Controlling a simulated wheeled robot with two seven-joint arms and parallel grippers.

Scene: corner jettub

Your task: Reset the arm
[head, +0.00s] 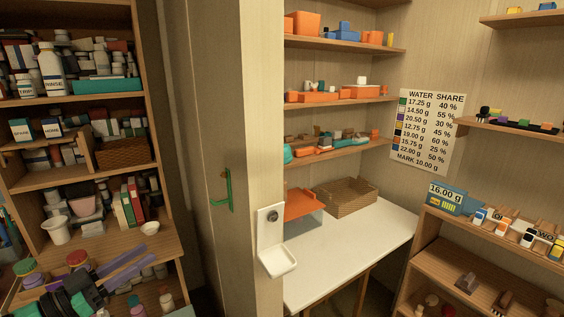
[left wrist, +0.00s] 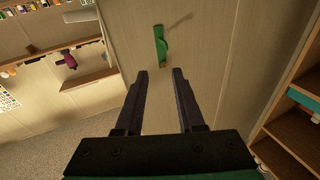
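My left gripper (head: 141,254) shows at the lower left of the head view, with two long fingers reaching to the upper right from a dark and green body. In the left wrist view the fingers of the left gripper (left wrist: 160,72) stand apart with nothing between them, so it is open and empty. Beyond the fingertips, a green handle (left wrist: 160,45) is fixed on a pale wooden panel, apart from them. The green handle (head: 230,190) also shows in the head view, right of and above the gripper. My right gripper is not in view.
A full shelf unit (head: 75,188) of bottles, boxes and books stands on the left, behind the gripper. A white dispenser (head: 270,240) hangs on the panel's edge. A white table (head: 350,240) holds a wicker basket (head: 346,198). Small shelves (head: 490,240) stand on the right.

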